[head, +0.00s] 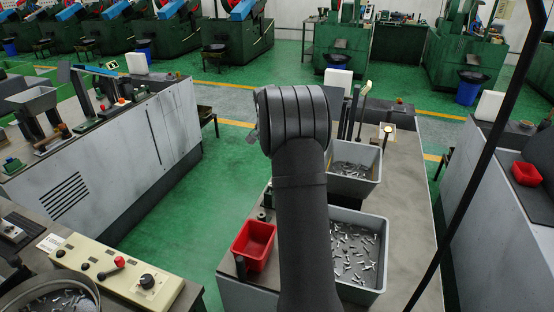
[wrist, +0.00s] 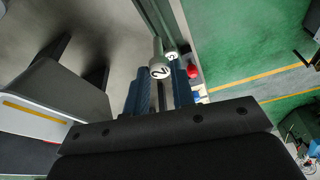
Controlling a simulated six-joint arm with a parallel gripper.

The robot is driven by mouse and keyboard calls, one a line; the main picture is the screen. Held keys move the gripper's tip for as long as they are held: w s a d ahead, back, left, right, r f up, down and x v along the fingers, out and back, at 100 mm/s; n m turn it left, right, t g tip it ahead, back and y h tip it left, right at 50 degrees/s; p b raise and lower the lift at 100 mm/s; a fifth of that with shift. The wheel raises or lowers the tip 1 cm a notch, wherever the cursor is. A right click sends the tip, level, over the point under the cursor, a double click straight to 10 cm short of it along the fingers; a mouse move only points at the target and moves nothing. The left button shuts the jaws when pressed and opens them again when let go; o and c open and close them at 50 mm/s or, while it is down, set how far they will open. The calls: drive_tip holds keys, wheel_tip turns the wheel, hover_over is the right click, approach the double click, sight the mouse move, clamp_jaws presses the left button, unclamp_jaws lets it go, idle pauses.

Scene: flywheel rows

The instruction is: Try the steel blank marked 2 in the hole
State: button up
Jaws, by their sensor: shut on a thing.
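The steel blank marked 2 (wrist: 160,71) shows its round, pale end with a dark "2" in the wrist view. My gripper (wrist: 161,88) is shut on it, with a blue finger on either side. A second pale round end with a dark mark (wrist: 172,56) shows just behind it; I cannot read that mark surely. In the head view my own arm hides the gripper and the blank. I cannot make out the hole in either view.
Two grey bins of small metal parts, a far one (head: 352,195) and a near one (head: 358,285), stand on the bench right of my arm. A red bin (head: 254,262) is at its left. A control panel (head: 118,270) is lower left. Green floor (head: 190,215) lies open between benches.

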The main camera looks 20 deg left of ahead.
drive_tip(key=s+f+n+y, duration=0.1)
drive_tip(key=s+n, duration=0.5)
drive_tip(key=s, duration=1.1)
drive_tip(key=shift+s+d+y, duration=0.15)
drive_tip(key=shift+d+y, duration=0.15)
drive_tip(key=shift+d, duration=0.1)
drive_tip(key=shift+f, duration=2.65)
drive_tip(key=shift+f, duration=0.5)
drive_tip(key=shift+r, duration=0.15)
drive_tip(key=shift+r, duration=1.5)
